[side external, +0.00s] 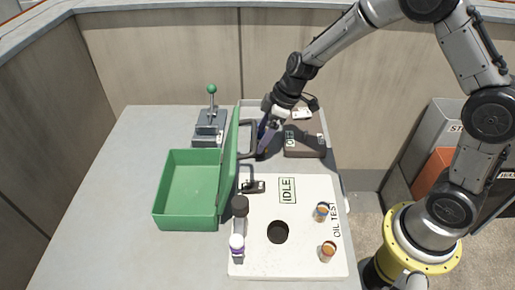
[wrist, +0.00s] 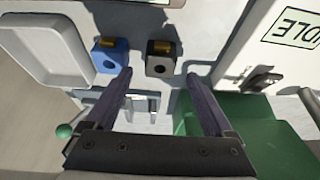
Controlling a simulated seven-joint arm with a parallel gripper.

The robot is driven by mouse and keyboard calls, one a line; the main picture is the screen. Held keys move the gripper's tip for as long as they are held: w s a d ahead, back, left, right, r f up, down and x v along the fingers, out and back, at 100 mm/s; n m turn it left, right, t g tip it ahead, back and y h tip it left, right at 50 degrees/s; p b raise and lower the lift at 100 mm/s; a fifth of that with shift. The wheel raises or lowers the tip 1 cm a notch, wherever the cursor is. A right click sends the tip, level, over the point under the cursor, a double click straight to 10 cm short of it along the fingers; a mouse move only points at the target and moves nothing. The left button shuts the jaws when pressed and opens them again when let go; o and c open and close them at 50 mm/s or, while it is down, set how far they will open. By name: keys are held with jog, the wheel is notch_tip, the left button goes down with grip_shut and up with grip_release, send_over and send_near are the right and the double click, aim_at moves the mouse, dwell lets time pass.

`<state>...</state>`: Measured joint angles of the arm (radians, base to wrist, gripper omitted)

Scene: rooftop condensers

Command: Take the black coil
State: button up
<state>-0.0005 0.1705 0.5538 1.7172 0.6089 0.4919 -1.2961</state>
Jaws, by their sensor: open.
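The black coil (wrist: 160,62), a small dark block with a round hole and a brass-coloured top, shows in the wrist view, just beyond my fingertips and between their lines. A similar blue coil (wrist: 110,60) stands to its left, near the left fingertip. My gripper (wrist: 159,76) is open and empty, with one finger on each side of the black coil's direction; I cannot tell the exact gap to it. In the side view my gripper (side external: 262,143) is low behind the green box's raised lid (side external: 229,150), and I cannot make out the black coil there.
The open green box (side external: 187,222) stands left of the white oil test panel (side external: 300,255), which bears an IDLE label and small jars. A grey device with a green-knobbed lever (side external: 212,90) stands behind the box. The left tabletop is clear.

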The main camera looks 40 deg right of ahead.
jog(key=x, duration=0.4)
jog(key=shift+d+f, duration=0.1)
jog(key=shift+f, duration=0.05)
jog(key=shift+c, duration=0.3)
grip_shut()
